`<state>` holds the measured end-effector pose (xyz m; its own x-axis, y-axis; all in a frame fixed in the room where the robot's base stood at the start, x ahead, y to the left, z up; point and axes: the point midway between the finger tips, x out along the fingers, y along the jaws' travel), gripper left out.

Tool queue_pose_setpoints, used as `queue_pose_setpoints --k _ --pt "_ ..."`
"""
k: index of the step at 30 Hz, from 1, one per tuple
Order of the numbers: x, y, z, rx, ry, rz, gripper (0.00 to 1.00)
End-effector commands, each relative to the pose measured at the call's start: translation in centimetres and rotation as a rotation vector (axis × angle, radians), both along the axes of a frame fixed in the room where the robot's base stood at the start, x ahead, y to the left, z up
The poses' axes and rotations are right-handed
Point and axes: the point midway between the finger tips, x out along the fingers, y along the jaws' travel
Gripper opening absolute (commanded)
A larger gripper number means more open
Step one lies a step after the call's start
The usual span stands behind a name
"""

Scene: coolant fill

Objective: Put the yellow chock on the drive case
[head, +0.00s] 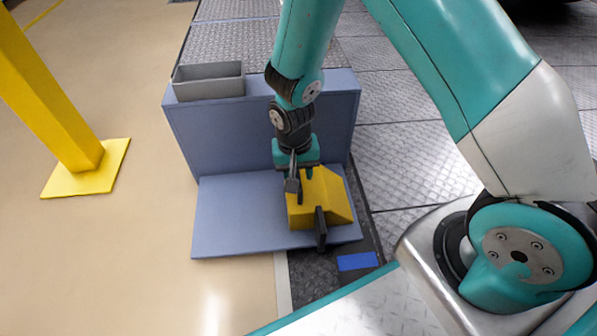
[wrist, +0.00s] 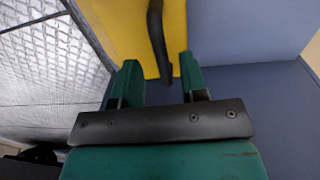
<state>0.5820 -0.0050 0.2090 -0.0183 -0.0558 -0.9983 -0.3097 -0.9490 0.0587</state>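The yellow chock (head: 325,194) is a wedge-shaped block with a dark bar (head: 320,230) at its near side. It rests on the low blue-grey step (head: 235,225), towards its right end. My gripper (head: 302,176) points down at the chock's top. In the wrist view, the two green fingers of my gripper (wrist: 160,78) are apart, with the end of a black bar (wrist: 157,35) between them over the yellow chock (wrist: 110,25). I cannot tell whether the fingers touch the bar. No part is clearly labelled as the drive case.
A taller blue-grey block (head: 225,140) stands behind the step, with a grey open bin (head: 209,82) on its left top. A yellow post (head: 60,110) on a yellow base plate stands at the left. A blue patch (head: 357,261) lies on the dark floor in front.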

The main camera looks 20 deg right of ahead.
Motion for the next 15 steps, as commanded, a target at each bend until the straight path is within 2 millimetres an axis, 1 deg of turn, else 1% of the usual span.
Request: queue_pose_setpoints --k 1,6,9,14,15 --pt "0.0 0.1 1.9 0.001 -0.001 0.000 0.40" --pt "0.1 0.3 5.7 0.000 -0.002 0.000 0.40" --pt "0.1 0.4 7.5 0.000 -0.001 0.000 0.40" --pt "0.1 0.7 9.6 0.011 -0.003 0.010 0.40" --pt "0.0 0.9 10.5 0.023 -0.004 0.024 0.40"
